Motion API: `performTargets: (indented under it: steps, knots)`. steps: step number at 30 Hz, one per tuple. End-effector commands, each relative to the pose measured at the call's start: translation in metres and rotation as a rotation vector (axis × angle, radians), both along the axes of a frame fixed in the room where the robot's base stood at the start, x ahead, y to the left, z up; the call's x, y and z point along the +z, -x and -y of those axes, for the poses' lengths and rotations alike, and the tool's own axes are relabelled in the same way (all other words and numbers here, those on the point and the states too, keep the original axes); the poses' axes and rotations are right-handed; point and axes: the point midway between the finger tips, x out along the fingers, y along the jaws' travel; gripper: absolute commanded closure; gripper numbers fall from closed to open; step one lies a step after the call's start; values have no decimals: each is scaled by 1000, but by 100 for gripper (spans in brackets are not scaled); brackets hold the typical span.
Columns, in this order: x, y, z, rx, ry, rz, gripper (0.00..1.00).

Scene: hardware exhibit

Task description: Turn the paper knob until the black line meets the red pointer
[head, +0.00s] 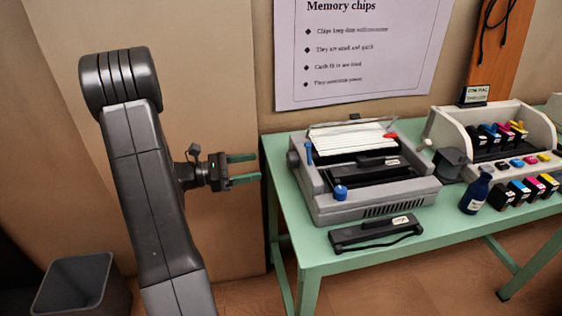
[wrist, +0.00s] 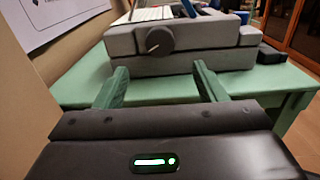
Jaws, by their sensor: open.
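The paper knob (head: 293,159) is a dark round knob on the left side of the grey printer (head: 385,203). In the wrist view the knob (wrist: 159,42) faces me, with a small pale mark on it. I cannot make out a black line or a red pointer at the knob. My gripper (head: 257,168) is open and empty, left of the printer and apart from the knob. In the wrist view its green fingers (wrist: 160,80) are spread, with the knob beyond and above the gap between them.
The printer stands on a green table (head: 310,240). A black ribbon cartridge (head: 375,233) lies in front of it. A blue bottle (head: 476,192) and a rack of ink cartridges (head: 545,130) are to the right. A bin (head: 75,285) stands on the floor at left.

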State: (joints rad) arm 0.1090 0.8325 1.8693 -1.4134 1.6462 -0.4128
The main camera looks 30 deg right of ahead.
Motion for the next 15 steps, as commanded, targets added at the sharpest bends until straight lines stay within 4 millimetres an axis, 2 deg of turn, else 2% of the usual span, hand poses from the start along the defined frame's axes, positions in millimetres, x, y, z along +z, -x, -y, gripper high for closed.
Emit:
performTargets:
  steps: [1,9,15]
  knots:
    - [0,4,10,-6,0,0,36]
    - [0,17,56,-4,-1,1,36]
    - [0,24,81,-3,-1,1,36]
